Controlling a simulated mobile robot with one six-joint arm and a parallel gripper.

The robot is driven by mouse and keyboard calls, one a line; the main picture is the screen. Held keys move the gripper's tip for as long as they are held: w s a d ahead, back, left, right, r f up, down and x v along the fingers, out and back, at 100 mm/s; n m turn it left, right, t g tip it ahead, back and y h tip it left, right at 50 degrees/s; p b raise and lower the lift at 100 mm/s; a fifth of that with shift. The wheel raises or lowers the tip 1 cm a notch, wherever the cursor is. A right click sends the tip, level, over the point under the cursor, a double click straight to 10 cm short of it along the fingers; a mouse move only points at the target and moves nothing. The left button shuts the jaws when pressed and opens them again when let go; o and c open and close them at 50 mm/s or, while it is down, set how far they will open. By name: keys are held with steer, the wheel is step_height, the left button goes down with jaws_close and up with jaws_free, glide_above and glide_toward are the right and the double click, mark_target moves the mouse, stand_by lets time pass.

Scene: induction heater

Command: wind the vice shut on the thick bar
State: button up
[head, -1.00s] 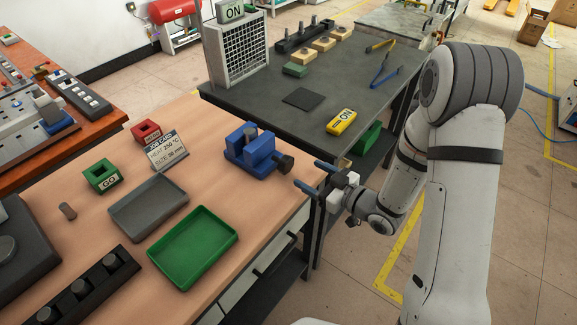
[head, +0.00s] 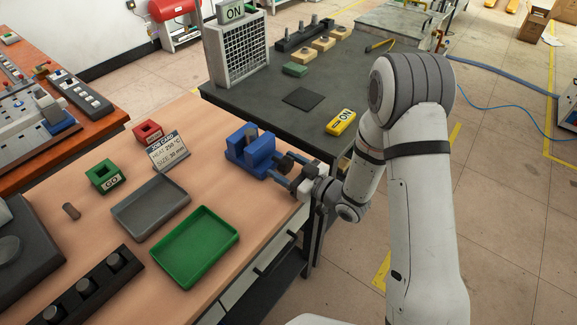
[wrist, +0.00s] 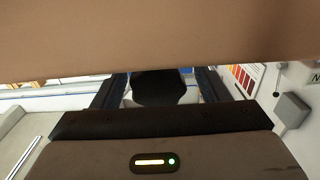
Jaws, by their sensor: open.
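The blue vice (head: 238,146) stands on the wooden bench near its right edge. A grey bar (head: 252,133) stands up between its jaws; I cannot tell how tightly it sits. The vice's dark handle knob (head: 284,163) sticks out to the right. My gripper (head: 282,167) is at the knob, its open fingers reaching in from the right on either side of it. In the wrist view the dark knob (wrist: 160,88) shows between the two spread fingers (wrist: 160,74), with gaps visible beside it.
A green tray (head: 235,238) and a grey tray (head: 185,202) lie in front of the vice. A job card (head: 168,151), a green GO button box (head: 104,175) and a red box (head: 147,132) are further left. A dark table (head: 345,83) stands behind.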

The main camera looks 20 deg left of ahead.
steer(key=shift+c, duration=0.2)
steer(key=c, duration=0.9)
steer(key=shift+f+m+b, duration=0.2)
steer(key=shift+m+b, duration=0.2)
steer(key=shift+b, duration=0.2)
steer(key=shift+c, duration=0.2)
steer(key=shift+s+r+m+b, duration=0.1)
steer(key=shift+m+b, duration=0.2)
steer(key=shift+m, duration=0.4)
steer(key=o, duration=0.9)
steer(key=shift+o, duration=0.4)
steer(key=shift+r, duration=0.1)
steer(key=b+v, duration=0.1)
steer(key=v, duration=0.6)
steer(key=shift+d, duration=0.4)
